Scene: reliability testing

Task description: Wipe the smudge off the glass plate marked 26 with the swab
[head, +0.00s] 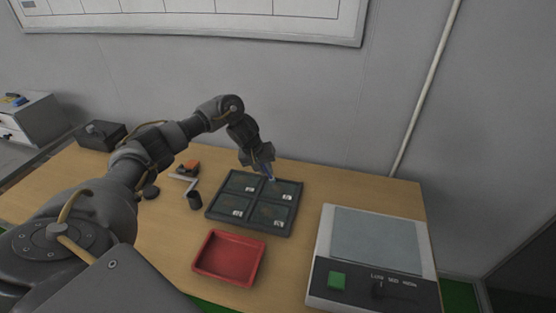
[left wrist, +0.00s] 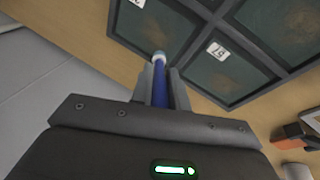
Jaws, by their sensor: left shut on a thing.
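My left gripper (head: 263,170) is shut on the swab, near the far edge of a dark tray (head: 209,212). In the left wrist view the swab (left wrist: 159,91) is a blue stick with a pale tip, between the fingers of my left gripper (left wrist: 161,76). Its tip appears over the tray's rim (left wrist: 186,77); contact is unclear. The tray holds several dark glass plates in a grid, such as the far-left plate (head: 243,184) and near-right plate (head: 269,213). Each has a white label; I cannot read 26 on any. Faint brownish patches show on the plates. My right gripper is out of view.
A red bin (head: 229,257) stands in front of the tray. A device with a grey top (head: 376,240) and green button is at right. A small dark cup (head: 194,200) and an orange-and-black item (head: 189,168) lie left of the tray. The wall rises behind the table.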

